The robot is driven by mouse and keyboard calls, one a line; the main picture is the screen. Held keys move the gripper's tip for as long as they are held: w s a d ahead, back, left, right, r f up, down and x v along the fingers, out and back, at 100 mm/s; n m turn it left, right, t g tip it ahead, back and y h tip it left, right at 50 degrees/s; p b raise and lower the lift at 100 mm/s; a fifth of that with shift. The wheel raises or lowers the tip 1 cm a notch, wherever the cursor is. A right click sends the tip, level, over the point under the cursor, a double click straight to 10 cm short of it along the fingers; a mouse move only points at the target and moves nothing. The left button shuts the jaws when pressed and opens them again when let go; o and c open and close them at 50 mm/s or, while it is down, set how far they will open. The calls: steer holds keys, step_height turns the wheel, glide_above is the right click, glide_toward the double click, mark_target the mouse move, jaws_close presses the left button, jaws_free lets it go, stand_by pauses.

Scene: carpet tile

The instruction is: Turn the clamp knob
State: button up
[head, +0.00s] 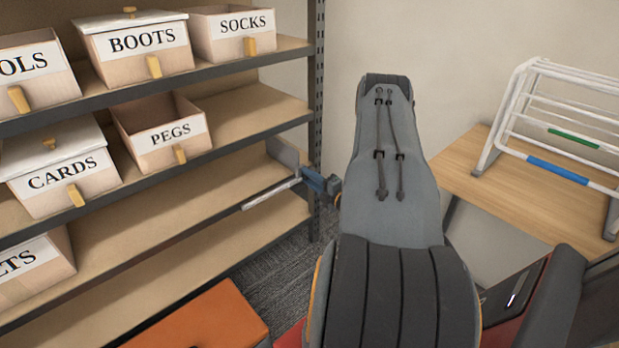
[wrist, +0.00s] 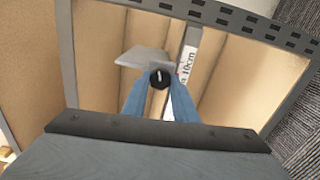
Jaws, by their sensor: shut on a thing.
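The clamp knob (wrist: 160,77) is round and black, with a short white mark that stands close to upright in the wrist view. My gripper (wrist: 159,86) has blue fingers and is shut on the knob, one finger on each side. In the head view my gripper (head: 314,181) is at the right end of the shelf rack, partly behind my arm. There the knob is hidden by the fingers. Beside the knob is a grey plate (wrist: 143,57), also seen in the head view (head: 283,152). A pale bar (head: 268,193) marked 10cm in the wrist view (wrist: 189,62) runs along the shelf.
The shelf rack (head: 160,85) holds labelled bins, among them BOOTS (head: 140,40), SOCKS (head: 235,33), PEGS (head: 160,128) and CARDS (head: 62,168). An orange box (head: 205,318) stands low in front. A wooden table (head: 470,165) with a white rack (head: 560,100) is at the right.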

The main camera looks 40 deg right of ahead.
steer(key=shift+n, duration=0.3)
steer(key=o, duration=1)
steer(key=shift+o, duration=0.2)
steer(key=shift+s, duration=0.1)
steer(key=s, duration=0.7)
steer(key=shift+s+p, duration=0.35)
steer(key=shift+s, duration=0.1)
